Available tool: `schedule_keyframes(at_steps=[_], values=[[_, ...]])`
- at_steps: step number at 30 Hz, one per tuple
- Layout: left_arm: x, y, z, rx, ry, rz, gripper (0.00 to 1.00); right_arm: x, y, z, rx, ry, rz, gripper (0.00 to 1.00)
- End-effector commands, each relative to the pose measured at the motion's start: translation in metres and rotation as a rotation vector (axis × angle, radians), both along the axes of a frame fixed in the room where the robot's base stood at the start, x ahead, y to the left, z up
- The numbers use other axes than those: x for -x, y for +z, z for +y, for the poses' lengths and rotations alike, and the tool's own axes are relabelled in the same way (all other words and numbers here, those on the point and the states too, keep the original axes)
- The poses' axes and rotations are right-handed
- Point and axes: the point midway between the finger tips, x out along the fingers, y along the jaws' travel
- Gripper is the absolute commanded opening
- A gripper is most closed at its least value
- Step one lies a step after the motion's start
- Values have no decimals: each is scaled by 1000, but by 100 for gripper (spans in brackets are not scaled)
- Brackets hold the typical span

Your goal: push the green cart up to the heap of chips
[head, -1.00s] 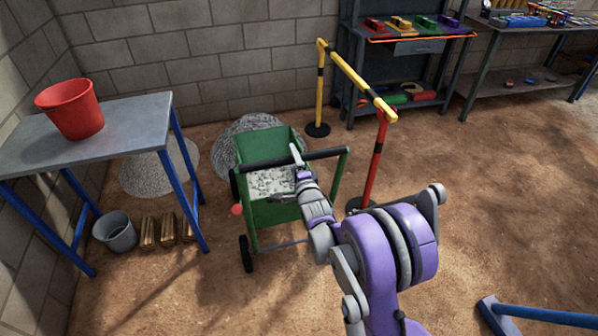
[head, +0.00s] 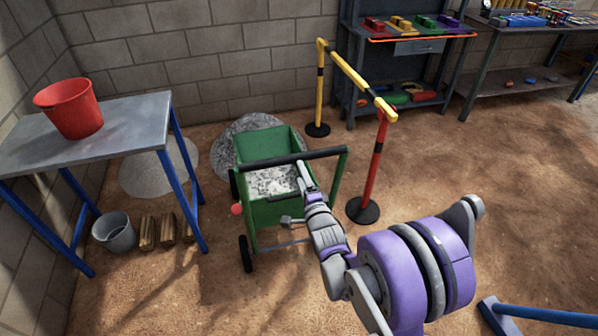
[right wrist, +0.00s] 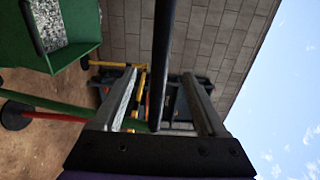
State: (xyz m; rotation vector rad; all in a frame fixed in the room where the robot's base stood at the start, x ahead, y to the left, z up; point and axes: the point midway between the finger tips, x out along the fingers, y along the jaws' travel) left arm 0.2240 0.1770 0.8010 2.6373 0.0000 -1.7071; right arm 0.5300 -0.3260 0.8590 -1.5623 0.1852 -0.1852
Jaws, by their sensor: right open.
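The green cart (head: 273,213) stands left of centre in the head view, with grey-white chips (head: 272,181) in its tray. Its black handle bar (head: 265,162) faces me. A coarse speckled grey heap (head: 227,148) lies behind the cart, partly hidden by it; I cannot tell whether they touch. My right gripper (head: 298,194) is open near the handle's right half. In the right wrist view, the black bar (right wrist: 164,60) shows between the spread fingers, apparently not gripped. The cart tray (right wrist: 75,55) shows at upper left. My left gripper is not in view.
A paler grey heap (head: 150,172) lies partly behind a blue-legged table (head: 125,120) holding a red bucket (head: 72,109). A grey bucket (head: 115,232) stands below. A yellow-and-red barrier (head: 355,78) stands right of the cart. Open dirt floor lies to the right.

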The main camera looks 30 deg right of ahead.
Motion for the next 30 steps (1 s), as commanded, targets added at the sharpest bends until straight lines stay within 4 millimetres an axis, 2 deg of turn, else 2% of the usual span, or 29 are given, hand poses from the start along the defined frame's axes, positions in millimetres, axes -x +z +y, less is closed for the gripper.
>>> schedule_keyframes(at_steps=[3, 7, 19, 22, 25, 30], values=[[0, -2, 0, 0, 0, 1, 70, 18, 0, 4, 0, 0, 0, 75], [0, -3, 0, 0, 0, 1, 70, 31, 0, 7, 0, 0, 0, 75], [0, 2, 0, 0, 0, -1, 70, 36, 5, 13, 30, 5, 35, 75], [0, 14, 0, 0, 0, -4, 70, 43, 17, 25, 120, 23, 135, 75], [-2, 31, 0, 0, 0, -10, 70, 59, 31, 44, 272, 74, 299, 75], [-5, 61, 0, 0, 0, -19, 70, 108, 49, 82, 583, 252, 602, 75]])
